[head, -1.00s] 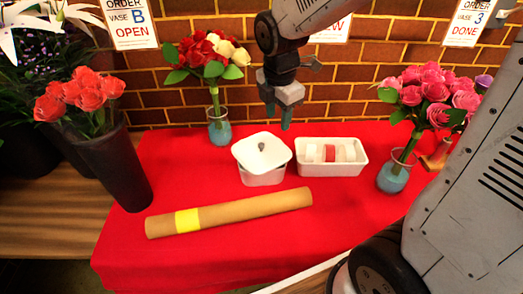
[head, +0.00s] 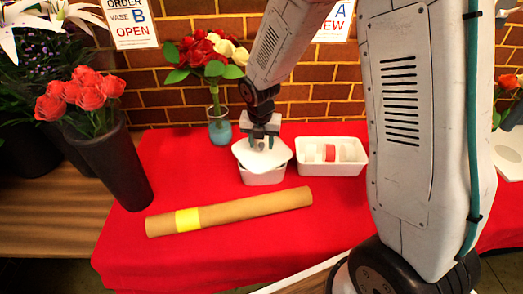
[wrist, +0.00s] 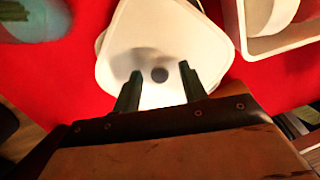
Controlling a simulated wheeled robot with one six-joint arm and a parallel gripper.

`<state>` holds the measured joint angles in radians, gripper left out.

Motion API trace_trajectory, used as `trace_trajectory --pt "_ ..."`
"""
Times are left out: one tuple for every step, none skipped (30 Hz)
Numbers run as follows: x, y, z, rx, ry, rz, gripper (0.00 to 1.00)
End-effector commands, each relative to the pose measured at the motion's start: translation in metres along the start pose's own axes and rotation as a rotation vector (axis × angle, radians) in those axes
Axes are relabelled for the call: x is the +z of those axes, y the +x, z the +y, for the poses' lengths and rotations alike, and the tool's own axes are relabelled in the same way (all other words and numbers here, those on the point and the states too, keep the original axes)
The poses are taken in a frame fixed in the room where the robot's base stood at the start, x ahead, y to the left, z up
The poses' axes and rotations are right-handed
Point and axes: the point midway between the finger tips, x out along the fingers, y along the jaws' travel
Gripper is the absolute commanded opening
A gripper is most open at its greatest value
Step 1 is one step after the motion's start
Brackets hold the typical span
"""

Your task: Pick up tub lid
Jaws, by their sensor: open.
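The white tub lid (head: 270,160) lies slightly askew on top of the white tub (head: 264,178) on the red cloth. In the wrist view the lid (wrist: 155,35) shows a dark round knob (wrist: 160,75) at its middle. My gripper (head: 261,146) is just above the lid, pointing down. In the wrist view my gripper (wrist: 158,78) is open, with one finger on each side of the knob and nothing held. I cannot tell whether the fingertips reach down to the lid's surface.
A white tray (head: 333,170) with white and red rolls stands just right of the tub. A cardboard tube (head: 250,206) with a yellow band lies in front. A vase of red and cream flowers (head: 219,127) stands behind left, a dark vase (head: 112,170) with orange-red roses at left.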

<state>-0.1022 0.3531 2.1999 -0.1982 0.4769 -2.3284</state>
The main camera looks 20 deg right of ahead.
Motion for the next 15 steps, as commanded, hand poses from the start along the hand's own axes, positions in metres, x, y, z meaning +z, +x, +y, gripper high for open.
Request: trace_trajectory --pt "0.0 0.004 -0.0001 0.0 0.001 0.0 0.43" --pt "0.0001 0.0053 0.0 0.001 0.001 -0.001 0.43" --pt "0.0002 0.0063 0.0 0.001 0.002 -0.001 0.43" --pt "0.0002 0.0066 0.0 0.001 0.002 -0.001 0.43" --pt "0.0002 0.0066 0.0 0.001 0.002 -0.001 0.43" --pt "0.0002 0.0064 0.0 0.001 0.002 -0.001 0.43" --pt "0.0002 0.0063 0.0 0.001 0.002 -0.001 0.43" --pt "0.0002 0.0063 0.0 0.001 0.002 -0.001 0.43" --pt "0.0002 0.0062 -0.0001 0.001 0.002 -0.001 0.4" --pt "0.0002 0.0062 0.0 0.001 0.002 -0.001 0.31" --pt "0.0002 0.0062 -0.0001 0.001 0.002 -0.001 0.23" --pt "0.0002 0.0062 -0.0001 0.001 0.002 -0.001 0.12" --pt "0.0002 0.0061 -0.0001 0.001 0.002 -0.001 0.04" --pt "0.0002 0.0061 -0.0001 0.001 0.002 -0.001 0.0" --pt "0.0002 0.0061 -0.0001 0.001 0.002 -0.001 0.0"
